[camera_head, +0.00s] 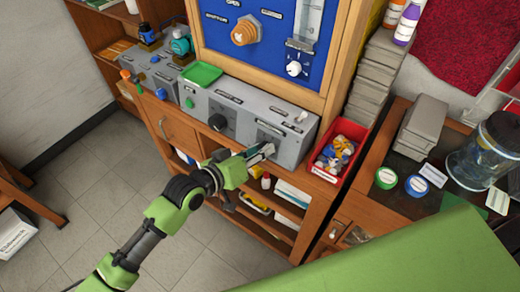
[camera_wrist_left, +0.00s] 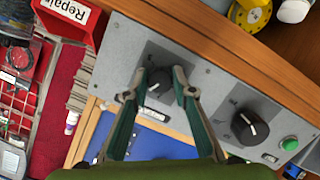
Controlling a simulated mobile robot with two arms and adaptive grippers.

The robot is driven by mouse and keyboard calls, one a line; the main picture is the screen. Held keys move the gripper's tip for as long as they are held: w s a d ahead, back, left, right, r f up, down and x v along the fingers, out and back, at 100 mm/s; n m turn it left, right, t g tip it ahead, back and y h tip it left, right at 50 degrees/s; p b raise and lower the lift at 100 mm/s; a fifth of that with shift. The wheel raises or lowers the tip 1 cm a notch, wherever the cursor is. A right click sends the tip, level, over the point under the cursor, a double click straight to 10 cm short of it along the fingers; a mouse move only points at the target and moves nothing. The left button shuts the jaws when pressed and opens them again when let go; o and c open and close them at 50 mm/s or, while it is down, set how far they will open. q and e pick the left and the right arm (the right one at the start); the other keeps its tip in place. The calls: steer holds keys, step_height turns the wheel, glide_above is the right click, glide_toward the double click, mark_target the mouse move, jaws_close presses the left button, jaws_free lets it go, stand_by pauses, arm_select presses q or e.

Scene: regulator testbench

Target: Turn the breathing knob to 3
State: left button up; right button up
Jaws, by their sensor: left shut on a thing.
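The grey test box (camera_head: 243,105) stands on the wooden bench and carries two black dial knobs on its front. My left gripper (camera_head: 262,153) is at the right-hand part of this front. In the left wrist view its two fingers (camera_wrist_left: 159,88) are closed on either side of one black knob (camera_wrist_left: 157,87), which they partly cover. The other black knob (camera_head: 217,121) is free; it also shows in the left wrist view (camera_wrist_left: 250,128), with a white pointer line. The dial lettering is too small to read, so I cannot tell the held knob's setting. My right gripper is out of view.
A red bin (camera_head: 319,171) of small parts stands right of the box. A green tray (camera_head: 201,74) lies on the box's left end. A blue panel (camera_head: 262,45) with an orange knob (camera_head: 244,32) rises behind. Open wooden shelves lie below the box.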

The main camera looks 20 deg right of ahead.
arm_select(q)
steer(key=shift+f, duration=0.1)
steer(key=o, duration=1.1)
steer(key=v, duration=1.2)
steer(key=shift+w, duration=0.1)
